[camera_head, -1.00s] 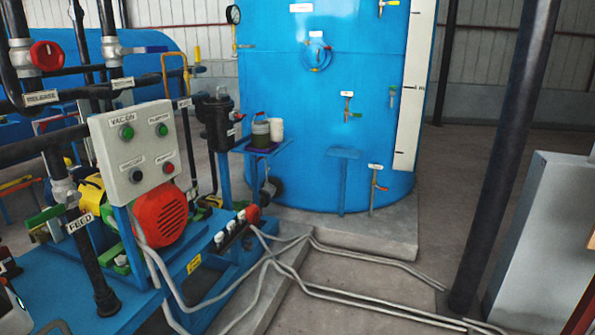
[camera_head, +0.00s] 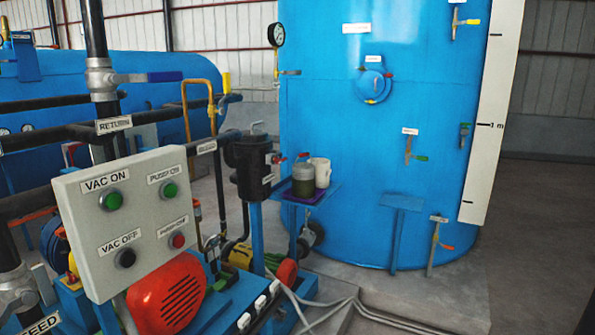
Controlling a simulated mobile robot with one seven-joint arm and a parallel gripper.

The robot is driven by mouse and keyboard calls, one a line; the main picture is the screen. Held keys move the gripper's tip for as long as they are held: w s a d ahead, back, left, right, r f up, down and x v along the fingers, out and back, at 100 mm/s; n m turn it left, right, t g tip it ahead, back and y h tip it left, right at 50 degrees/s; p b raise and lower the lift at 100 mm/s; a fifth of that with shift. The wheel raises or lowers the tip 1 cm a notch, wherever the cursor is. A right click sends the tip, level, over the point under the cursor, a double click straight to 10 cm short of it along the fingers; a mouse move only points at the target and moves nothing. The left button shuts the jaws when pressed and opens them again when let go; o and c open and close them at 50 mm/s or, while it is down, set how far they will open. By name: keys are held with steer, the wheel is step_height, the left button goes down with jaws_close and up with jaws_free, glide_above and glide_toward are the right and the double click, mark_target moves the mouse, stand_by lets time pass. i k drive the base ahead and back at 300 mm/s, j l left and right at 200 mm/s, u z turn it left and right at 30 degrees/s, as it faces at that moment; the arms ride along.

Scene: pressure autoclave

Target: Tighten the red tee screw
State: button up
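I cannot pick out a red tee screw with certainty. A black filter pot (camera_head: 250,170) stands on a blue post right of the control panel, with a small grey tee-shaped handle (camera_head: 258,126) on its lid. A small red part (camera_head: 277,158) shows at the pot's right side, too small to tell its shape. My gripper is not in view.
A grey panel (camera_head: 128,222) with VAC and pump buttons stands in front of pipes and a red motor (camera_head: 166,296). A blue tank (camera_head: 350,170) stands behind, with a small shelf (camera_head: 318,196) holding a jar and a white cup. Grey conduits (camera_head: 345,306) cross the floor. Floor at right is open.

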mark_target(278, 161)
steer(key=i+j+u, duration=0.1)
steer(key=i, duration=0.2)
steer(key=i+l+u, duration=0.1)
steer(key=i+l, duration=1.05)
steer(key=i+l+u, duration=0.15)
steer(key=i+l, duration=0.4)
steer(key=l, duration=0.2)
